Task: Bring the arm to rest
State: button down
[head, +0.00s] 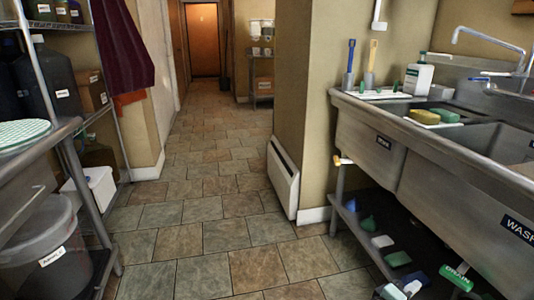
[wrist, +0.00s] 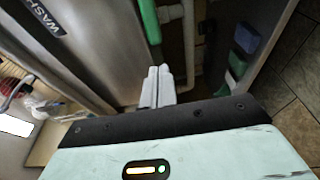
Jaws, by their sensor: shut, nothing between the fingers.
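My gripper (wrist: 158,88) shows in the wrist view with its two pale fingers side by side and closed, with nothing between them. It is beside the steel sink front marked WASH (wrist: 50,18), with a green bar-like thing (wrist: 148,20) just beyond the fingertips. I cannot tell whether the fingers touch anything. I cannot make out my gripper or arm in the head view. In that view the steel sink unit (head: 440,185) stands at the right.
Several small items, including a green piece (head: 455,277), lie low under the sink. At left are a metal table (head: 28,165), a grey bucket (head: 45,245) and a wire rack (head: 108,110). A white wall panel (head: 284,178) stands mid-view. The tiled floor (head: 195,215) is clear towards the corridor.

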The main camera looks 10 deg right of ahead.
jog(key=s+a+f+m+g+y, duration=0.2)
jog(key=s+a+f+g+y, duration=0.25)
jog(key=s+a+g, duration=0.5)
jog(key=s+a+r+n+y, duration=0.1)
jog(key=s+a+r+y, duration=0.25)
jog(key=a, duration=0.35)
jog(key=s+a+r+y, duration=0.2)
jog(key=a+r+y, duration=0.15)
jog(key=a, duration=0.35)
jog(key=w+a+r+n+t+y, duration=0.1)
jog(key=a+r+n+t+y, duration=0.35)
jog(key=r, duration=1.15)
notch_tip(320, 180, up, 25)
jog(key=a+y+p, duration=0.1)
jog(key=p, duration=1.7)
jog(key=shift+s+a+n+g+y, duration=0.25)
jog(key=shift+a+n+g+y, duration=0.05)
jog(key=shift+a+n, duration=0.05)
